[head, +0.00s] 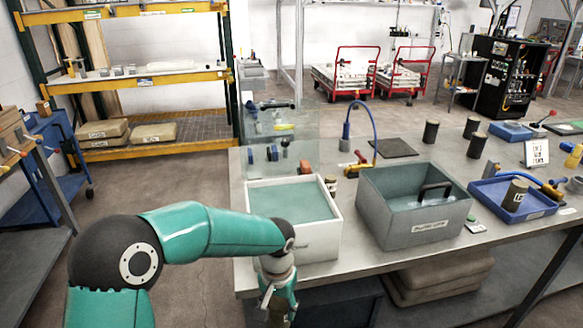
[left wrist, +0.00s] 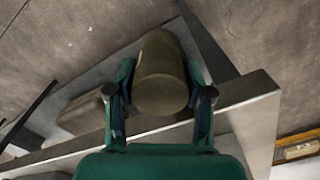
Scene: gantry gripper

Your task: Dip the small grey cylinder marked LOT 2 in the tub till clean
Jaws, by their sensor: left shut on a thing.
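My left gripper (head: 278,290) is low at the front edge of the table, in front of the white tub. In the left wrist view, my left gripper (left wrist: 160,95) is shut on a grey-brown cylinder (left wrist: 160,72), one finger on each side. No marking is readable on it. A white tub (head: 333,247) holding pale green liquid stands at the table's left end. A grey tub (head: 385,232) with liquid, a dark handle and a front label stands right of it. Another cylinder (head: 514,194) with a pale marking stands in the blue tray (head: 485,196). My right gripper is out of view.
Several dark cylinders, including one (head: 431,131), stand toward the back of the table (head: 350,255). A clear panel (head: 285,140) rises behind the white tub. A blue curved hose (head: 375,125) stands behind the tubs. A yellow-edged shelf (head: 140,80) stands at back left.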

